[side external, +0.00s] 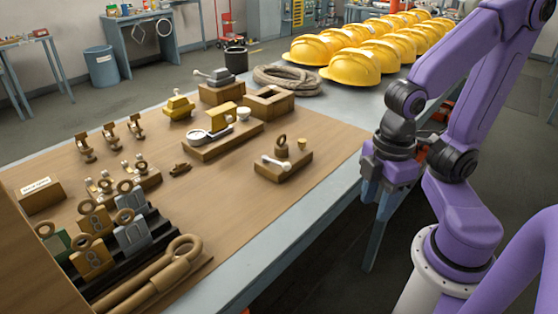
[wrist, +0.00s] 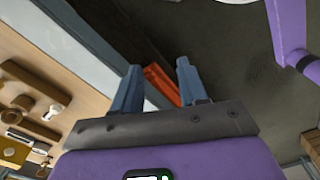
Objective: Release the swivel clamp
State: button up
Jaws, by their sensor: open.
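No part is labelled as the swivel clamp, and I cannot tell for sure which one it is. A small brown block (side external: 283,165) near the board's right edge carries a pale lever (side external: 276,163), an upright ring (side external: 282,145) and a small cup-like knob. In the wrist view, brown parts and a pale round-ended lever (wrist: 52,112) lie at the left edge. My gripper (side external: 378,200) is open and empty, beyond the table's right edge and well apart from the block. Its two blue-grey fingers (wrist: 157,80) show spread in the wrist view, with nothing between them.
Yellow helmets (side external: 350,62) and a coiled rope (side external: 287,80) occupy the table's far end. A yellow device on a wooden base (side external: 223,140) stands behind the block. Tagged padlock-like pieces (side external: 92,256) crowd the front left. The board's middle (side external: 200,215) is clear.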

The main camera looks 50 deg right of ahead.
jog(key=c, duration=0.5)
jog(key=shift+w, duration=0.2)
grip_shut()
jog(key=w+r+m+g, duration=0.2)
jog(key=w+r+m, duration=0.15)
jog(key=w, duration=0.45)
jog(key=w+d+r+m+y, duration=0.2)
jog(key=w+d+m, duration=0.2)
jog(key=w+d, duration=0.3)
jog(key=w+d+r+m+t+y, duration=0.1)
jog(key=w+d+r+m+y, duration=0.1)
jog(key=w+d, duration=0.5)
jog(key=w+m+y, duration=0.1)
jog(key=w+m, duration=0.1)
jog(key=w, duration=0.2)
jog(key=shift+w+d+y, duration=0.25)
jog(key=shift+w+y, duration=0.05)
jog(key=shift+w, duration=0.05)
